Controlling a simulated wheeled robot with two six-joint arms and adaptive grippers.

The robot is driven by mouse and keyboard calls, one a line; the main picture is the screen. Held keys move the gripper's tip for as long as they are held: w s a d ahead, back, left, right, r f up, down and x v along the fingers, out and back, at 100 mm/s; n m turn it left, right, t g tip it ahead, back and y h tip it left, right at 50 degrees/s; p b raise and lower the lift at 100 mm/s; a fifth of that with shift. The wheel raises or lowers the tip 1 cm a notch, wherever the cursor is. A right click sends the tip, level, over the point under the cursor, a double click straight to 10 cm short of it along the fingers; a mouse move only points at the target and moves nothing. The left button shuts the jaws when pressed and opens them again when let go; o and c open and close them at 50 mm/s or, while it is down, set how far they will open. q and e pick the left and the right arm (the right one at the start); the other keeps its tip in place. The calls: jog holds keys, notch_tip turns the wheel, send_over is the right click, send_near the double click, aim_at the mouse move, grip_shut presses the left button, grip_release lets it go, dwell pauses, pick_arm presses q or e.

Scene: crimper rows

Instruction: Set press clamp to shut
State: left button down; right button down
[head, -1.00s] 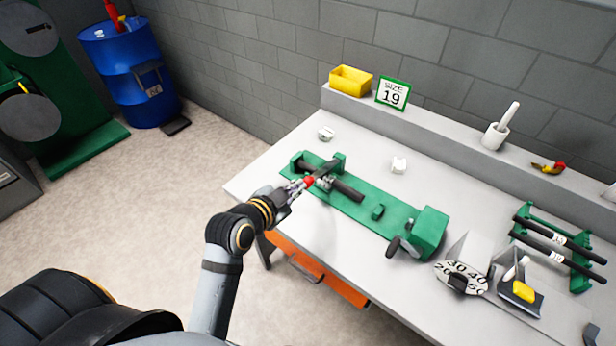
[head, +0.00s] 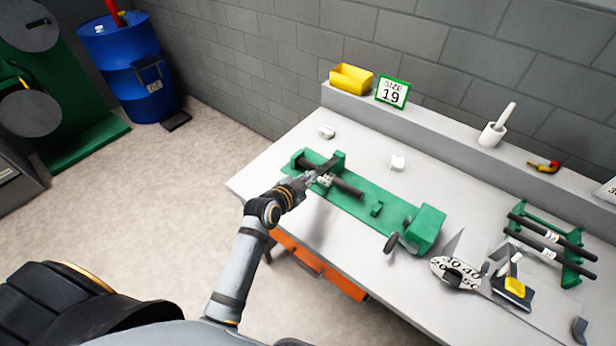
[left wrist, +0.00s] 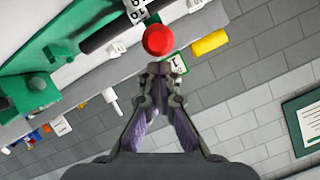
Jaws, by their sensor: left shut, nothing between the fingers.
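The green press (head: 370,205) lies along the workbench, with a dark rod held in its left part. A small clamp with light metal parts (head: 325,180) sits on the rod near the upright green bracket. Its red round knob (left wrist: 158,40) shows in the left wrist view, just beyond my fingertips; the head view hides it. My left gripper (head: 307,179) is at the clamp, and its closed fingertips also show in the left wrist view (left wrist: 160,68). The fingers are shut and empty. I cannot tell whether they touch the knob. My right gripper is not in view.
A yellow bin (head: 351,78) and a "SIZE 19" sign (head: 392,91) stand on the back ledge. A green rack with dark rods (head: 550,245) and a dial plate (head: 455,271) are at the right. Small white blocks (head: 398,162) lie behind the press.

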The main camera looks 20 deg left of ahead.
pick_arm(q)
jog(key=shift+f, duration=0.2)
jog(key=shift+f, duration=0.1)
jog(key=shift+t, duration=0.8)
jog(key=f+b, duration=0.1)
jog(key=b, duration=0.1)
jog(key=s+f+b, duration=0.1)
jog(key=f+b, duration=0.1)
jog(key=b, duration=0.1)
jog(key=f+b, duration=0.2)
jog(key=b, duration=0.1)
jog(key=shift+s+a+f, duration=0.1)
jog(key=shift+s+a, duration=0.1)
jog(key=shift+a, duration=0.05)
